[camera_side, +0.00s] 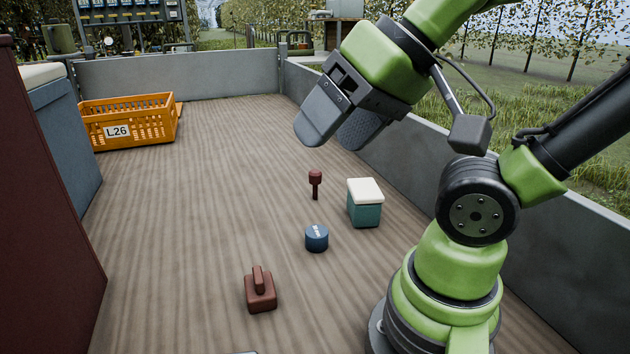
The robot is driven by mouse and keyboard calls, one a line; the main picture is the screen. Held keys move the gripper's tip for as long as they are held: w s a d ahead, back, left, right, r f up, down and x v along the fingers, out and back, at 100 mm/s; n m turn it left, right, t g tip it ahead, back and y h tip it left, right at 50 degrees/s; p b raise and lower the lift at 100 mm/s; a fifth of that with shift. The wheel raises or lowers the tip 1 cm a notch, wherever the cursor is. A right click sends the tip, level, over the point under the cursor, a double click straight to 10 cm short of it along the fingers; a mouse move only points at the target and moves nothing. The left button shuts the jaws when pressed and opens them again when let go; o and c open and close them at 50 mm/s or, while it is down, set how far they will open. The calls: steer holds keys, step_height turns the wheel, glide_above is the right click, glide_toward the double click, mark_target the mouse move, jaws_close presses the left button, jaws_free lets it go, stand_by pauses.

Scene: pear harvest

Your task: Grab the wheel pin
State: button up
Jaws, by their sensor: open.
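A small dark red pin with a wide head and a thin shaft, which looks like the wheel pin (315,182), stands upright on the wooden deck near the middle of the view. My gripper (334,142) hangs in the air, above and a little right of the pin in the picture. Its two grey padded fingers point down and are apart, with nothing between them. The pin is fully visible and the gripper does not touch it.
A teal box with a white lid (364,205) stands right of the pin. A blue round tin (317,239) and a red-brown block with a handle (261,290) sit nearer the camera. An orange crate (161,128) is at the back left. Grey side walls (180,73) border the deck.

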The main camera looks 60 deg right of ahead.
steer(key=w+d+m+h, duration=0.1)
steer(key=w+d+h, duration=0.1)
steer(key=w+d, duration=0.55)
steer(key=m+g+h, duration=0.2)
steer(key=g+h, duration=0.1)
glide_toward(318, 173)
steer(key=w+f, duration=0.1)
steer(key=f, duration=0.1)
steer(key=shift+g, duration=0.3)
steer(key=x, duration=0.4)
steer(key=shift+d, duration=0.25)
steer(key=shift+x, duration=3)
steer(key=shift+w, duration=0.15)
steer(key=shift+c, duration=0.2)
